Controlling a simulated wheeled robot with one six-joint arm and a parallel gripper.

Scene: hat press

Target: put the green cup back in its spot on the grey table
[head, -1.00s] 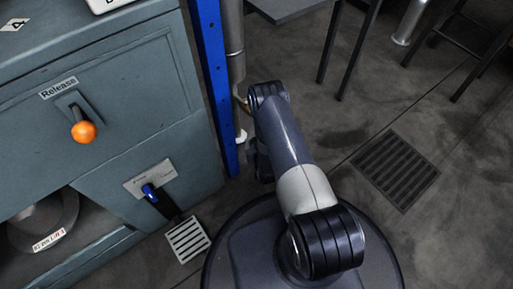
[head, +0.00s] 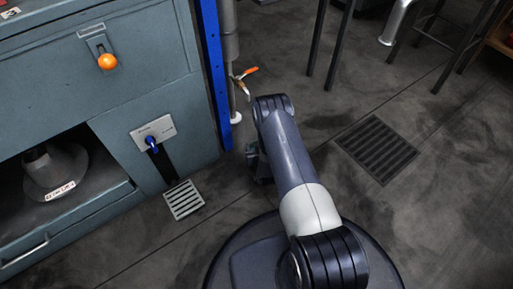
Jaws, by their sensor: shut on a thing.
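The green cup is not in sight. A dark wrist part of my arm shows beside the arm's far end, left of the link, near the foot of the blue post. My gripper's fingers cannot be made out; the arm hides that end. No grey table top is in view. Dark table legs (head: 328,45) stand at the top, and I cannot tell whether they belong to the grey table.
A grey-blue cabinet (head: 150,95) with an orange knob (head: 107,62) and a blue switch (head: 151,143) fills the left. A blue post (head: 211,70) and grey pipe (head: 229,50) stand beside it. Stool legs (head: 466,40) are at upper right. Floor around the grate (head: 377,150) is clear.

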